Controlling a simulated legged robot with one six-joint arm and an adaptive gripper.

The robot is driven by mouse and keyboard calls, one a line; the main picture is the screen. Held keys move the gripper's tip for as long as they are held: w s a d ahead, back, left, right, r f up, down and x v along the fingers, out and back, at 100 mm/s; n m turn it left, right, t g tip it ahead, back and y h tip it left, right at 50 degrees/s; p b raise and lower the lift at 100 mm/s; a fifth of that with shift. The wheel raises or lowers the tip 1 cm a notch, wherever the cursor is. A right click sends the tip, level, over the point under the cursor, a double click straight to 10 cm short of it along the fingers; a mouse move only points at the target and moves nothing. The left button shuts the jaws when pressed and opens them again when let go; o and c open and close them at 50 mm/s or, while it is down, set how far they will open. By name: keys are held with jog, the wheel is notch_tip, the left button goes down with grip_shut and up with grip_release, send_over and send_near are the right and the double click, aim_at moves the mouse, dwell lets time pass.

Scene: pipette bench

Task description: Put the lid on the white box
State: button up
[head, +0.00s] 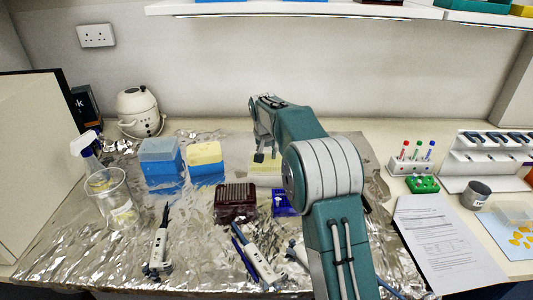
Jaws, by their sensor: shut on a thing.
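My gripper (265,157) points down at the back middle of the foil-covered bench, its fingers small and partly hidden by my own arm. My arm hides the right side of this spot.
Left of my gripper stand a blue box with a yellow top (205,152) and a blue lidded box (160,150). In front are a dark red rack (236,204), a small blue rack (284,205) and pipettes (160,245). A clear beaker (112,200) stands left.

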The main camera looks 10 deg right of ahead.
aim_at(265, 165)
jog(key=o, duration=1)
jog(key=v, duration=1.1)
jog(key=shift+a+r, duration=0.15)
jog(key=shift+r, duration=0.2)
